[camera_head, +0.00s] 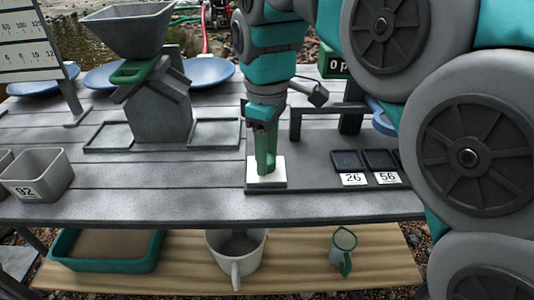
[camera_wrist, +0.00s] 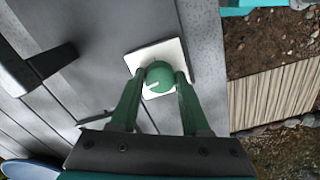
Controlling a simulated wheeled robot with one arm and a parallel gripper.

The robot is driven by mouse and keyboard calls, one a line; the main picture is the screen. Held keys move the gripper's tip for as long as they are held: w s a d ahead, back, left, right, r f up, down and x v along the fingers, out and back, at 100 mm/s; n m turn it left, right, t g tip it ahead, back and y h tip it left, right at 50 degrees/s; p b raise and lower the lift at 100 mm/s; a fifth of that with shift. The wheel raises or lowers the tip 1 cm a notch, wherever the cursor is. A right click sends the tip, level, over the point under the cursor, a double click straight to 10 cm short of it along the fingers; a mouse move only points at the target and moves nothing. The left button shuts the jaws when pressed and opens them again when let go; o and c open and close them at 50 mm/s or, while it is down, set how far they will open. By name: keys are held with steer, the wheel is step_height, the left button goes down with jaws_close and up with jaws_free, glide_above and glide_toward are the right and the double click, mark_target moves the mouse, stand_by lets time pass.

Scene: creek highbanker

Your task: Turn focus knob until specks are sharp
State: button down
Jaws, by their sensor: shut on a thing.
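The focus knob (camera_wrist: 160,77) is a round green knob with a white pointer mark, set on a square white plate (camera_wrist: 136,61). In the wrist view the mark points to the lower left. My gripper (camera_wrist: 158,80) has its two green fingers on either side of the knob, shut on it. In the head view my gripper (camera_head: 265,170) points straight down over the white plate (camera_head: 280,175) near the table's front edge, and its fingers hide the knob. No specks or focus display can be made out in either view.
Right of my gripper are small dark trays labelled 26 (camera_head: 347,160) and 56 (camera_head: 381,160), with a dark stand (camera_head: 296,122) behind. A grey hopper (camera_head: 128,30) stands at the back left. A grey bin marked 92 (camera_head: 38,175) is at far left.

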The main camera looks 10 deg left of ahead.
steer(key=shift+m, duration=0.7)
steer(key=shift+c, duration=1.9)
jaws_free()
steer(key=shift+r, duration=0.15)
steer(key=shift+r, duration=3.75)
